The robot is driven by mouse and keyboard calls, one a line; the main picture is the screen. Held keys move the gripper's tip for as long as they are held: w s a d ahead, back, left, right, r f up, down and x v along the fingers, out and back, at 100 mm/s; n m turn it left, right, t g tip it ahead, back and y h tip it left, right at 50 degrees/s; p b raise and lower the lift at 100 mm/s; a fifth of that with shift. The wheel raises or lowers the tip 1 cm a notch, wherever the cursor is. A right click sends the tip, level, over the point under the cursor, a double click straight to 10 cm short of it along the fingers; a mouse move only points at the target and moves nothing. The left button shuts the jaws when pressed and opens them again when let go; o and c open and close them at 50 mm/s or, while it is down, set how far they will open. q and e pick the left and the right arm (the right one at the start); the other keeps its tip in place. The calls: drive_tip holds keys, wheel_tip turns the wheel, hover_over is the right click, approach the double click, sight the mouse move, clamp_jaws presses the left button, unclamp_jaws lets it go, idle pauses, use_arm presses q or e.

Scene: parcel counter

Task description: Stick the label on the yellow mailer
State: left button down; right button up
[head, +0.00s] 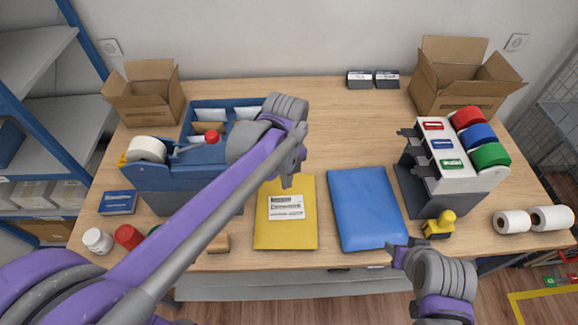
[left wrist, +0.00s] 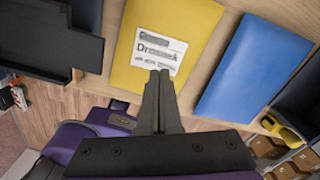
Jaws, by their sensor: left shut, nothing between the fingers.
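The yellow mailer (head: 265,235) lies flat on the table, left of a blue mailer (head: 366,208). A white printed label (head: 286,207) lies on the yellow mailer's face; it also shows in the left wrist view (left wrist: 158,50). My left gripper (head: 287,182) is over the yellow mailer near the label. In the left wrist view its fingers (left wrist: 158,73) are shut and empty, with their tips at the label's edge in the picture. Whether they touch it I cannot tell. My right gripper (head: 402,254) is at the table's front edge, below the blue mailer; its jaw state is unclear.
A label dispenser (head: 445,170) with red, blue and green rolls stands at right, beside a yellow-handled stamp (head: 440,224). A blue tape-and-envelope station (head: 160,178) stands at left, partly behind my left arm. Open cardboard boxes (head: 145,100) stand at the back corners.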

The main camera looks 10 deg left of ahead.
use_arm(q)
drive_tip(key=b, duration=0.3)
hover_over(286, 207)
wheel_tip(286, 207, down, 6)
drive_tip(key=shift+s+f, duration=0.1)
drive_tip(key=shift+s, duration=0.05)
drive_tip(key=shift+f, duration=0.4)
use_arm(e)
drive_tip(key=shift+g, duration=0.3)
drive_tip(key=s+f, duration=0.1)
drive_tip(key=f, duration=0.1)
drive_tip(key=s+f, duration=0.2)
drive_tip(key=f, duration=0.1)
drive_tip(key=shift+s, duration=0.2)
use_arm(q)
drive_tip(key=shift+w, duration=0.2)
use_arm(e)
drive_tip(key=shift+w, duration=0.15)
use_arm(q)
drive_tip(key=shift+f, duration=0.15)
use_arm(e)
drive_tip(key=shift+f, duration=0.1)
